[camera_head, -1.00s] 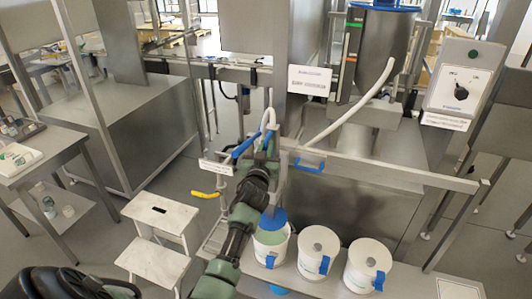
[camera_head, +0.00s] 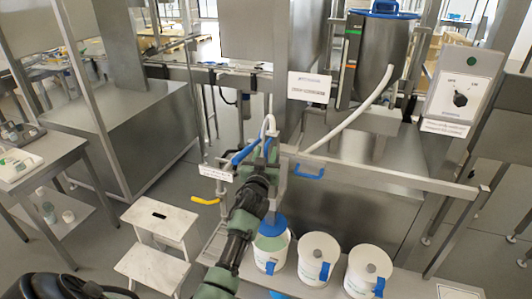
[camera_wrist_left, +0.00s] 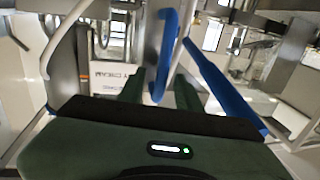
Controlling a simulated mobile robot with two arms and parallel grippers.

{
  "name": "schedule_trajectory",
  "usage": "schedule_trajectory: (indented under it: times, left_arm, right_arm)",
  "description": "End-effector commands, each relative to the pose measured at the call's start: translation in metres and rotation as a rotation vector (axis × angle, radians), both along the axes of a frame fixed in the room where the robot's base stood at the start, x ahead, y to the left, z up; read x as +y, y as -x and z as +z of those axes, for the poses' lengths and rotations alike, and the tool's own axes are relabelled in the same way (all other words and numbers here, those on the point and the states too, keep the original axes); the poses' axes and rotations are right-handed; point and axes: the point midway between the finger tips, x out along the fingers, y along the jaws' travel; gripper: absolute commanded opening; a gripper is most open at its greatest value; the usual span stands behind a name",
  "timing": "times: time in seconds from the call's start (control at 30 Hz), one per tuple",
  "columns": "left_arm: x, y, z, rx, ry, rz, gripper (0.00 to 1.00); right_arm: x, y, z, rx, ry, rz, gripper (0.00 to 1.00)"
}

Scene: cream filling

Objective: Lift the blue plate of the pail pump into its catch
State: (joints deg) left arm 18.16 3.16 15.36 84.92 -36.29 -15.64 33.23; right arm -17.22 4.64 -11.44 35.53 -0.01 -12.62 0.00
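The blue plate (camera_head: 271,227) shows tilted at the mouth of the leftmost white pail (camera_head: 271,254), below the pump's column. My left gripper (camera_head: 268,152) is at the upper part of the column, by the blue handle (camera_head: 243,155); my own arm partly covers this area. In the left wrist view its two dark green fingers (camera_wrist_left: 160,92) stand apart, with a blue loop (camera_wrist_left: 166,55) between or just beyond them. A longer blue bar (camera_wrist_left: 222,85) runs to the right of the fingers. The catch cannot be made out. My right gripper is not in view.
Two more white pails (camera_head: 318,260) (camera_head: 369,268) stand to the right on the bench. A yellow lever (camera_head: 206,200) sticks out left of the column. A white step stool (camera_head: 160,220) stands at left. A steel rail (camera_head: 380,173) with a blue handle (camera_head: 308,172) runs right.

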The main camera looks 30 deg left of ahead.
Motion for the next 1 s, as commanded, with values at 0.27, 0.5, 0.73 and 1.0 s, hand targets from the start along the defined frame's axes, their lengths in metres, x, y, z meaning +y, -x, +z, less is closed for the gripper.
schedule_trajectory:
  times: [0.27, 0.5, 0.73, 1.0]
  left_arm:
    - [-0.017, 0.038, -0.003, 0.0, -0.001, -0.001, 0.34]
    - [-0.029, 0.062, -0.001, 0.0, -0.001, -0.001, 0.34]
    - [-0.031, 0.067, 0.0, -0.002, -0.001, -0.001, 0.34]
    - [-0.031, 0.066, 0.001, -0.002, -0.001, -0.001, 0.34]
  right_arm:
    - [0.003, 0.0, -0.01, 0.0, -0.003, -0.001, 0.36]
    - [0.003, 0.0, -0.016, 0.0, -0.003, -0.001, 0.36]
    - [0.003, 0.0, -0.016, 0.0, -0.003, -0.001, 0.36]
    - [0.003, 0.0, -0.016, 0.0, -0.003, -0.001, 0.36]
